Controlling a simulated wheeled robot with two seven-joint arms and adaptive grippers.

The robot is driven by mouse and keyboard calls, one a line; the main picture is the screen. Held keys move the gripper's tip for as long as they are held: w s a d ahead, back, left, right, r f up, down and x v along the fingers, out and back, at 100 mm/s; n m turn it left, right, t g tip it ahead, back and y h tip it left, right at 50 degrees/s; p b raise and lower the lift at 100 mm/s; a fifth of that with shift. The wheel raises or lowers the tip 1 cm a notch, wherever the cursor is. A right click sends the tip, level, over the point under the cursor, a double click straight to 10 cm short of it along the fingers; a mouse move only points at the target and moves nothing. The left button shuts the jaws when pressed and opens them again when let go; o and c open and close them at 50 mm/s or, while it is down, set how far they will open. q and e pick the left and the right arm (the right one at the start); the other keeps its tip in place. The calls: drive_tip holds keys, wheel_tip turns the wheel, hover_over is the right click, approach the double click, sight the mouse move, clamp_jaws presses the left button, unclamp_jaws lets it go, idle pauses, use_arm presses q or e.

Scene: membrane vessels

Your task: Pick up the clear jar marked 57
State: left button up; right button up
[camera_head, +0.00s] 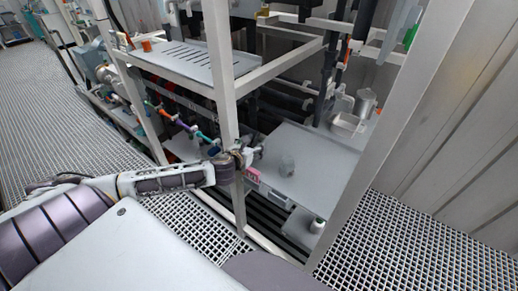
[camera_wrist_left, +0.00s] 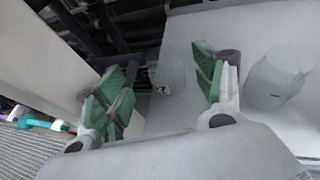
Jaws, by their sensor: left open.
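My left gripper (camera_head: 254,153) reaches past the white post to the left edge of the grey shelf (camera_head: 325,165). A clear jar (camera_head: 287,165) stands on that shelf, to the right of the gripper. In the left wrist view the gripper (camera_wrist_left: 160,92) is open, with green pads on both fingers. A faint clear jar (camera_wrist_left: 168,70) shows between and beyond the fingers, apparently without contact. Another clear jar (camera_wrist_left: 277,80) stands right of the right finger, with a small dark mark low on it. I cannot read 57 on either jar. My right gripper is out of view.
White frame posts (camera_head: 222,90) stand close around the arm, with another post (camera_head: 385,130) right of the shelf. A pink label (camera_head: 252,178) is at the shelf's front left. Metal containers (camera_head: 348,123) stand at the back. A white-capped bottle (camera_head: 317,226) is lower down.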

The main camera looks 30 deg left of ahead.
sight(259, 141)
use_arm(q)
drive_tip(key=x, duration=0.2)
drive_tip(key=shift+w+f, duration=0.1)
drive_tip(key=shift+w, duration=0.15)
drive_tip(key=shift+x, duration=2.15)
drive_tip(key=shift+w+f, duration=0.15)
drive_tip(key=shift+w, duration=0.05)
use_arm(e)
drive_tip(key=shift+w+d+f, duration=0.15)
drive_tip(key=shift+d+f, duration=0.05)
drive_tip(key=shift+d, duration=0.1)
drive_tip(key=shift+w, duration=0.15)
